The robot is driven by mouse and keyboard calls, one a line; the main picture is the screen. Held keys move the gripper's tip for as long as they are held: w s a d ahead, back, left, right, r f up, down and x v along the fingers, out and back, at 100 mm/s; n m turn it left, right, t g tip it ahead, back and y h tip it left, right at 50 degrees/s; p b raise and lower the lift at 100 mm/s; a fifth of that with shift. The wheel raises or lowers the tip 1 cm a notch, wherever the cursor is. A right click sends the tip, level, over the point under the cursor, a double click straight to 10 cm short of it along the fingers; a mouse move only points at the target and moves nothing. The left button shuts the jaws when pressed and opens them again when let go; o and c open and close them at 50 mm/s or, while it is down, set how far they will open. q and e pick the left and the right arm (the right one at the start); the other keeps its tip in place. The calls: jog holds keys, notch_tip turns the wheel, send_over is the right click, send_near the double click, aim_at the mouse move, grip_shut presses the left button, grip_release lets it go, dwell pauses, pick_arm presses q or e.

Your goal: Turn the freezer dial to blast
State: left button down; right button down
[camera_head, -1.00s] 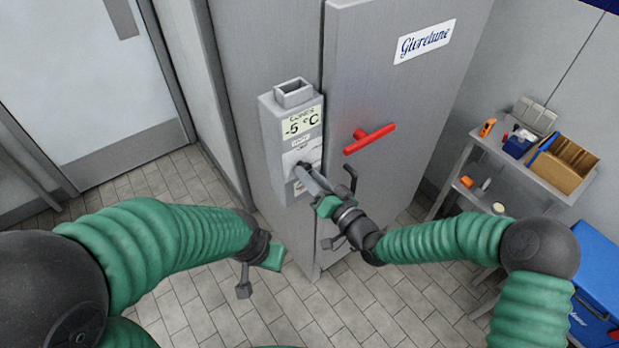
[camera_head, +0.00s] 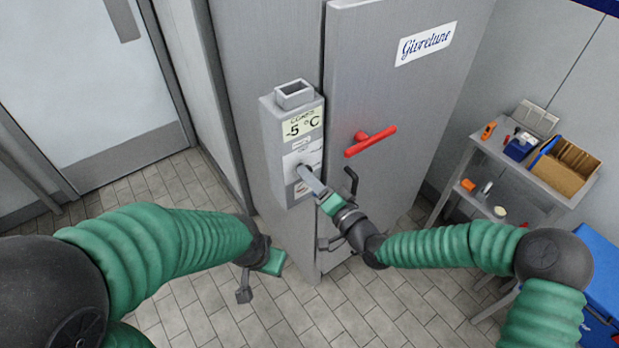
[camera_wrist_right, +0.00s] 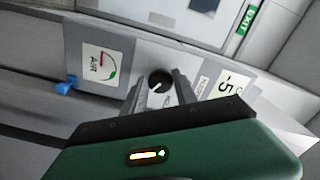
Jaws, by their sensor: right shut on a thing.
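The freezer's grey control box (camera_head: 272,150) is fixed to the cabinet front and its display reads -5 °C. The black round dial (camera_wrist_right: 159,78) with a pale pointer mark is on the box's face. My right gripper (camera_head: 304,172) is at the dial, its fingers on either side of the knob and shut on it. In the wrist view my right gripper (camera_wrist_right: 160,88) hides part of the panel's lettering around the dial. My left gripper (camera_head: 256,280) hangs low, left of the freezer, away from the box; its jaws are unclear.
A red handle (camera_head: 370,141) juts from the freezer door right of the box, with a black hook-like lever (camera_head: 350,180) below. A small blue lever (camera_wrist_right: 66,86) sits beside an AIR gauge (camera_wrist_right: 101,64). A cart (camera_head: 515,174) with tools and a cardboard box stands right.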

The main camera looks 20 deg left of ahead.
jog(key=shift+d+f, duration=0.1)
jog(key=c, duration=1.2)
grip_release()
jog(key=shift+o, duration=1.2)
jog(key=shift+w+d, duration=0.1)
jog(key=b+v, duration=0.2)
jog(key=v, duration=1.5)
jog(key=shift+b, duration=0.3)
jog(key=shift+f, duration=0.1)
